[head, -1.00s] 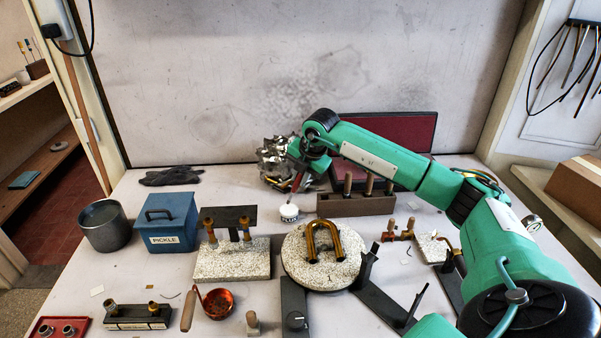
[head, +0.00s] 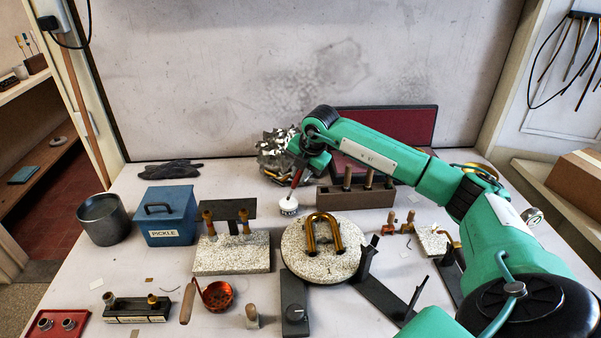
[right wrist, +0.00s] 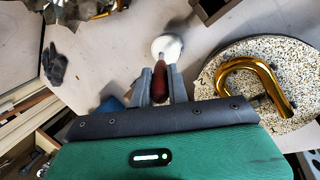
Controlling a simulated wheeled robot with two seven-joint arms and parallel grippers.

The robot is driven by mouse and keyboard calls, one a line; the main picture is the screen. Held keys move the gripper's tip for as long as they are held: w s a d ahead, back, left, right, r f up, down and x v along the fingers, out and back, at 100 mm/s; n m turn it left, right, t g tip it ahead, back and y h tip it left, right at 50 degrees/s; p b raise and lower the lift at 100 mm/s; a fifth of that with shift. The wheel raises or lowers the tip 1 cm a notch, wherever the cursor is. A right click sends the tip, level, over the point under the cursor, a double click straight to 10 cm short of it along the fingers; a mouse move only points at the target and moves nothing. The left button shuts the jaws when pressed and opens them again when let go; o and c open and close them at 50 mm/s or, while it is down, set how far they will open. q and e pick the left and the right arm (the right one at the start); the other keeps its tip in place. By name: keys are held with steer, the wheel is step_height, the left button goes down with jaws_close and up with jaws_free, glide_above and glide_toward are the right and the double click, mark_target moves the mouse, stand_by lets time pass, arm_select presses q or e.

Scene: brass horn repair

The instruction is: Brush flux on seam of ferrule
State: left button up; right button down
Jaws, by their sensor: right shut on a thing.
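My right gripper (head: 302,160) is shut on the flux brush (head: 297,178), whose handle is red. In the right wrist view the red handle (right wrist: 159,82) lies between the two grey fingers. The brush points down at the small white flux jar (head: 288,206), and its lower end meets the jar's top; bristles and depth are hidden. The jar also shows in the right wrist view (right wrist: 168,46). Two small brass-coloured uprights (head: 208,220) stand at the speckled block; I cannot tell whether either is the ferrule, and no seam is visible. My left gripper is not in view.
A wooden holder (head: 345,198) stands right of the jar. A round speckled slab (head: 297,262) bears a brass U-bend (head: 324,230). A blue pickle box (head: 167,210), grey pot (head: 104,220) and crumpled silvery heap (head: 274,156) stand around. My right arm spans the right side.

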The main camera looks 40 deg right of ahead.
steer(key=shift+f+b, duration=0.45)
steer(key=shift+f, duration=0.2)
stand_by(1.3)
steer(key=shift+r, duration=0.1)
steer(key=shift+r+p, duration=2)
steer(key=shift+r, duration=1.5)
steer(key=shift+f, duration=0.1)
